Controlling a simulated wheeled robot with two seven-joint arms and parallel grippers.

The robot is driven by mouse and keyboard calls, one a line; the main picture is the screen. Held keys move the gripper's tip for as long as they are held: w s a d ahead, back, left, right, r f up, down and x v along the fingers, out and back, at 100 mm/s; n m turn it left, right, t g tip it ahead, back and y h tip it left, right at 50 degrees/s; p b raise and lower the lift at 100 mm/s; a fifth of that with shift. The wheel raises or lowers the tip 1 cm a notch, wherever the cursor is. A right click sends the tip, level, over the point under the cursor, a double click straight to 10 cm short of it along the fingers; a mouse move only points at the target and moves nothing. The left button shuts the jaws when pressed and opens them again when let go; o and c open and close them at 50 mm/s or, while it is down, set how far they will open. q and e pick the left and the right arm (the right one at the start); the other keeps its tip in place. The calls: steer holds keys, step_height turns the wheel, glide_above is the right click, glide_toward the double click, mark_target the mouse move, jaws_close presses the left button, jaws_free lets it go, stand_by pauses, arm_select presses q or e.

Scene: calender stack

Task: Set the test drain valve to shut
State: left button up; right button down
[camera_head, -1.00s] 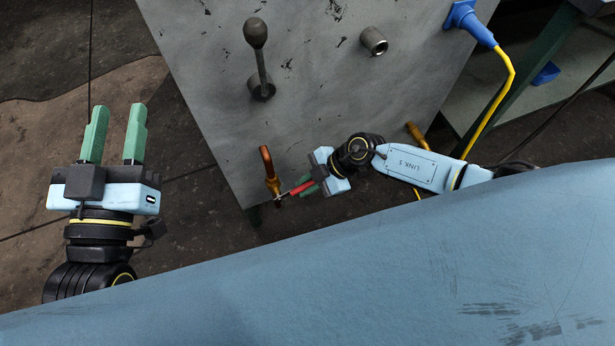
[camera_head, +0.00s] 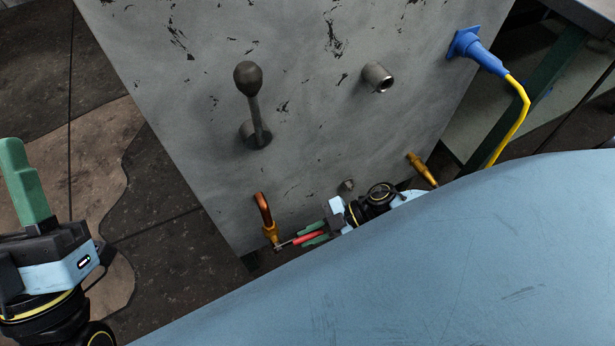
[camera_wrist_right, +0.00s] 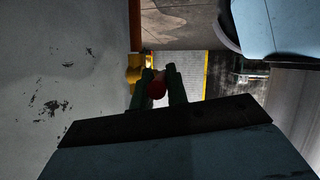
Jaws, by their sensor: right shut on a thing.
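The test drain valve (camera_head: 270,233) is a brass fitting with a copper pipe, low on the left edge of the grey panel. Its thin metal lever with a red grip (camera_head: 308,237) points right and slightly up in the head view. My right gripper (camera_head: 308,235) is shut on the red grip, a green finger on each side. In the right wrist view the red grip (camera_wrist_right: 157,89) shows between the dark fingers, with the brass valve body (camera_wrist_right: 139,68) just beyond. My left gripper (camera_head: 28,185) is partly cut off at the left edge, empty and apparently open, clear of the panel.
The grey panel (camera_head: 320,130) also carries a black-knobbed lever (camera_head: 251,100), a metal pipe stub (camera_head: 378,77), a blue plug (camera_head: 475,50) with a yellow cable and a brass fitting (camera_head: 422,169). The floor (camera_head: 160,190) left of the panel is free.

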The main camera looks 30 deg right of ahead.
steer(key=c, duration=1.4)
jaws_free()
